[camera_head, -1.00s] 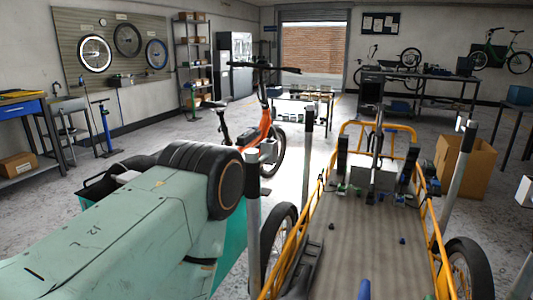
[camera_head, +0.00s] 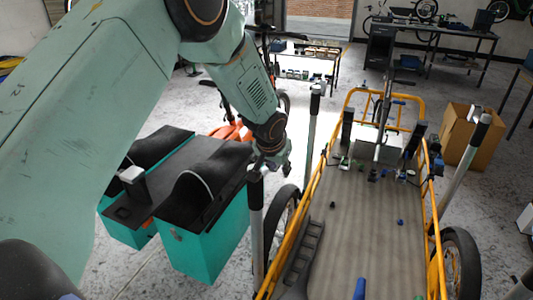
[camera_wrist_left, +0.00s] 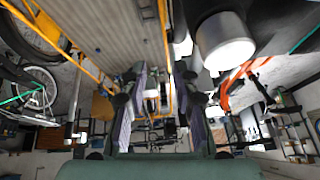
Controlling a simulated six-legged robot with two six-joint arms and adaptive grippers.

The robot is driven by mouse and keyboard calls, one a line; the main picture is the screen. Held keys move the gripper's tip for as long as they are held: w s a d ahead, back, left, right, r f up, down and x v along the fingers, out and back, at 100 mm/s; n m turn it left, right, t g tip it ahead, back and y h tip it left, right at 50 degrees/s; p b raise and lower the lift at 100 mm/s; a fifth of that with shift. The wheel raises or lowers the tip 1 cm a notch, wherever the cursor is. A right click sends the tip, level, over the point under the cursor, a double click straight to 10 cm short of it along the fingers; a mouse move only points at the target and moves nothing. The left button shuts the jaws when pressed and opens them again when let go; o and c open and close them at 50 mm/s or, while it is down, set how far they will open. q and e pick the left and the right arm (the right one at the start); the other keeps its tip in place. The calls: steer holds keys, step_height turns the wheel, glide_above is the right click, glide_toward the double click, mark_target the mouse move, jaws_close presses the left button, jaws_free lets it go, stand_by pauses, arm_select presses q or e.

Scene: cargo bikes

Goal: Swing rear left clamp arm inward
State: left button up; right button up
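The orange-framed cargo bike bed (camera_head: 370,230) stands at centre right with upright clamp posts around it. The near left post, apparently the rear left clamp arm (camera_head: 256,228), is grey with a black upper part and stands left of the bed's rail. My left gripper (camera_head: 268,164) is at its top, pointing down; whether they touch is unclear. In the left wrist view its two fingers (camera_wrist_left: 160,112) are apart, with nothing clearly between them. A pale round cylinder (camera_wrist_left: 227,48) sits close beside them; I cannot tell what it is. My right gripper is not in view.
A farther left post (camera_head: 313,120) and a slanted right post (camera_head: 467,160) flank the bed. A teal-and-black box unit (camera_head: 205,240) is left of the bike. An orange bike (camera_head: 230,131) stands behind my left arm. A cardboard box (camera_head: 463,135) is at the right.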

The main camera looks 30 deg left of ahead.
mark_target(266, 168)
arm_select(q)
steer(key=a+r+n+g+y, duration=0.1)
steer(key=a+r+y, duration=0.1)
steer(key=a+r, duration=0.15)
steer(key=x, duration=0.7)
steer(key=shift+a+f, duration=0.15)
steer(key=shift+a, duration=0.15)
steer(key=shift+w+f, duration=0.25)
steer(key=shift+f, duration=0.1)
steer(key=shift+s+d+r, duration=0.15)
steer(key=shift+r, duration=0.05)
steer(key=shift+c, duration=0.2)
steer(key=shift+f, duration=0.1)
steer(key=c, duration=0.3)
jaws_close()
